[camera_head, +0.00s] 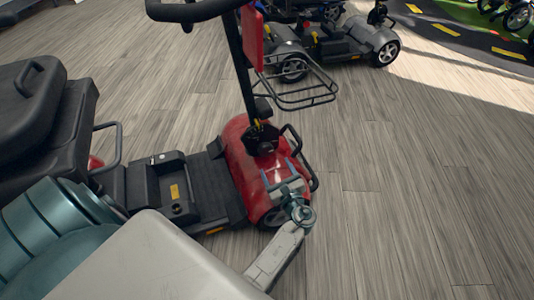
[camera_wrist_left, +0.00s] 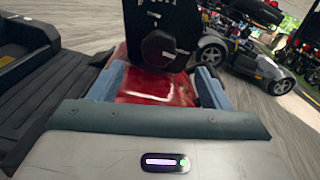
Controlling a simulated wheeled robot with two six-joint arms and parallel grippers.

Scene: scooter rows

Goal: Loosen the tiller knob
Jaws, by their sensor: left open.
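The red scooter (camera_head: 240,165) stands in front of me with its black tiller column (camera_head: 238,65) rising from the front. The dark tiller knob (camera_head: 263,139) is at the foot of the column. In the left wrist view, the knob (camera_wrist_left: 158,47) is a black, many-sided round shape straight ahead, beyond the fingertips. My left gripper (camera_head: 278,173) is over the red front cover, on the near side of the knob. Its two blue-grey fingers are apart in the left wrist view (camera_wrist_left: 160,74), with only the red cover showing between them. My right gripper is not in view.
A black wire basket (camera_head: 300,92) sticks out from the tiller. The black seat (camera_head: 40,110) is at the left, with a flat black footboard (camera_head: 205,185) between. A grey scooter (camera_head: 325,45) stands behind. Wooden floor on the right (camera_head: 430,180) is clear.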

